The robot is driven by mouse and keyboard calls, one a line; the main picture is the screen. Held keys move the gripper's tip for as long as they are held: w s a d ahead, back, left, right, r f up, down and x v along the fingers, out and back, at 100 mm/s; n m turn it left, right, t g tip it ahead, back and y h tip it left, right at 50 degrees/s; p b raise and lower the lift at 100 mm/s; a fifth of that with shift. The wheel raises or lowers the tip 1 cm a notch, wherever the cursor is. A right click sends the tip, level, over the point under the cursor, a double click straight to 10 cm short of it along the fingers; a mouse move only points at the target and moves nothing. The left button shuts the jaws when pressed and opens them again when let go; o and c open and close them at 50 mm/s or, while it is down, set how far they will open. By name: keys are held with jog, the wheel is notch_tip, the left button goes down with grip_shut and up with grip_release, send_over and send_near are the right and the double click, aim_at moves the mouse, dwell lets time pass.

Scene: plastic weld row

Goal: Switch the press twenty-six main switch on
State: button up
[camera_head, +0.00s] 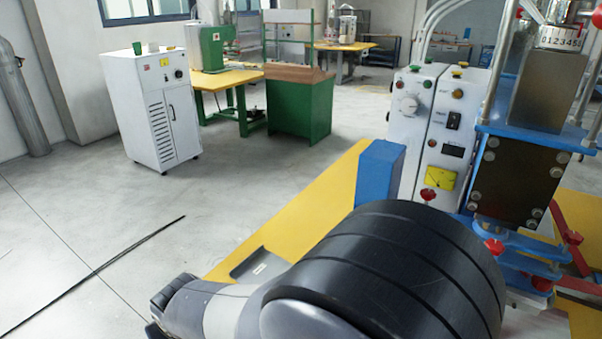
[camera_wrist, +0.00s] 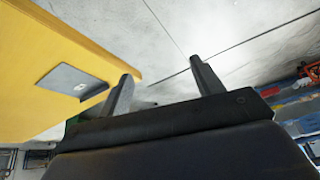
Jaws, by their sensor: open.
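A press with white control boxes (camera_head: 416,135) stands at the right of the head view. A grey rotary knob (camera_head: 408,104) is on the other box. I cannot read a press number, nor tell the switch's position. My gripper (camera_wrist: 162,72) shows in the wrist view, its two fingers apart with nothing between them. It hangs near the yellow table edge, away from the controls, which are not in the wrist view.
The yellow table (camera_head: 310,210) bears a blue box (camera_head: 379,172) and a grey tray (camera_head: 259,264), also in the wrist view (camera_wrist: 72,82). A black cable (camera_head: 95,275) lies on the floor. A white cabinet (camera_head: 152,108) and a green bench (camera_head: 299,107) stand behind.

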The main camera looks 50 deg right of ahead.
jog(key=w+d+r+h+p, duration=0.1)
jog(key=w+h+p, duration=0.1)
jog(key=w, duration=0.3)
jog(key=w+d+r+m+g+h+p, duration=0.1)
jog(key=w+d+r+h+p, duration=0.1)
jog(key=w, duration=0.3)
jog(key=w+d+r+m+g+h+p, duration=0.1)
jog(key=w+p, duration=0.1)
jog(key=w, duration=0.3)
jog(key=shift+d+r+h+p, duration=0.15)
jog(key=shift+r+h+p, duration=0.1)
jog(key=shift+h+p, duration=0.15)
jog(key=c, duration=1.1)
jog(key=shift+w+d, duration=0.15)
jog(key=shift+w, duration=0.25)
grip_shut()
